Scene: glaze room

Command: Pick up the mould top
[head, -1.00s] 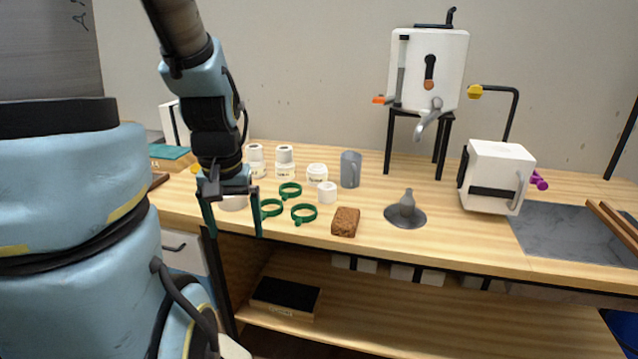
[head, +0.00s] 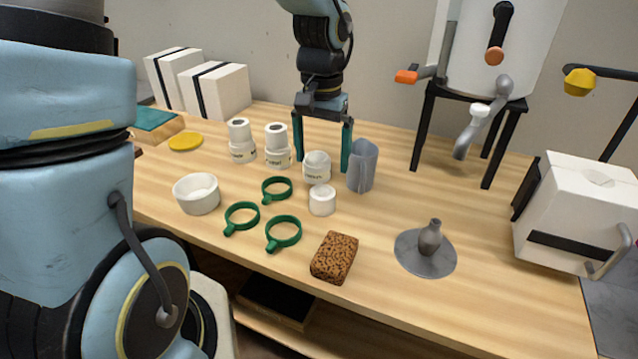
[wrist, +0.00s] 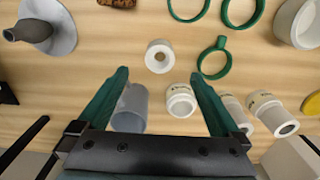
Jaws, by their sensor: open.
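The mould top looks to be the small white round piece with a central hole (head: 322,201), standing alone on the table. It also shows in the wrist view (wrist: 160,56), just beyond my fingertips. A short white mould with a label (head: 316,168) stands behind it. Two taller labelled white moulds (head: 243,143) (head: 278,147), each with a narrower white piece on top, stand to the left. My gripper (head: 322,160) is open and empty, pointing down above the short mould. In the wrist view my fingers (wrist: 158,78) are spread and nothing is between their tips but table.
A grey jug (head: 362,166) stands close right of the short mould. Several green rings (head: 283,233), a white bowl (head: 197,194), a brown sponge (head: 335,258) and a grey funnel-like piece (head: 427,252) lie around. A white machine on black legs (head: 492,60) stands behind right.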

